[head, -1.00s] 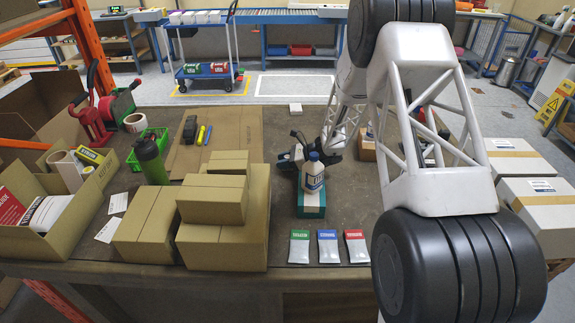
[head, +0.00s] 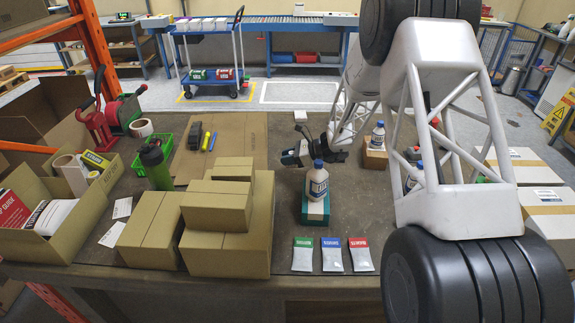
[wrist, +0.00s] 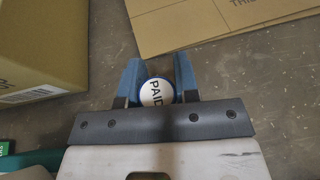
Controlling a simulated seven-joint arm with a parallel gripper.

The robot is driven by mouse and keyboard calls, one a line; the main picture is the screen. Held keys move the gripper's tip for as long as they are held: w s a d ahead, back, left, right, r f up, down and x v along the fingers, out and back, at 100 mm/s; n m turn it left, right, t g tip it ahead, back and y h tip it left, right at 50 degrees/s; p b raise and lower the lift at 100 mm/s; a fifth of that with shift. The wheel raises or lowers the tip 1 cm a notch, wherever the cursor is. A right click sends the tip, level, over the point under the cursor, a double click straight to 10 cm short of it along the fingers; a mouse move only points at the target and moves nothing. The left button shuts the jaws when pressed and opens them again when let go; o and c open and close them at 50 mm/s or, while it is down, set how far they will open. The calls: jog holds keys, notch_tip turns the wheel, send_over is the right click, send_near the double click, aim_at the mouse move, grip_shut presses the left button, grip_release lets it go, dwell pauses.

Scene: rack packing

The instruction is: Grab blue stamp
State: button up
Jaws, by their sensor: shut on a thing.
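The blue stamp (wrist: 155,92) shows in the wrist view as a round white face reading "PAID" with a blue rim. It sits between the two blue fingers of my gripper (wrist: 155,78), which is shut on it. In the head view my gripper (head: 293,157) is over the mid-table, behind the white bottle with a blue label. I cannot make out the stamp clearly there.
The white bottle (head: 317,183) stands on a teal box (head: 316,213) close in front of my gripper. Stacked cardboard boxes (head: 226,228) stand left of it. Three sachets (head: 332,256) lie at the front edge. A flat cardboard sheet (head: 234,140) lies behind left.

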jog(key=shift+r, duration=2.45)
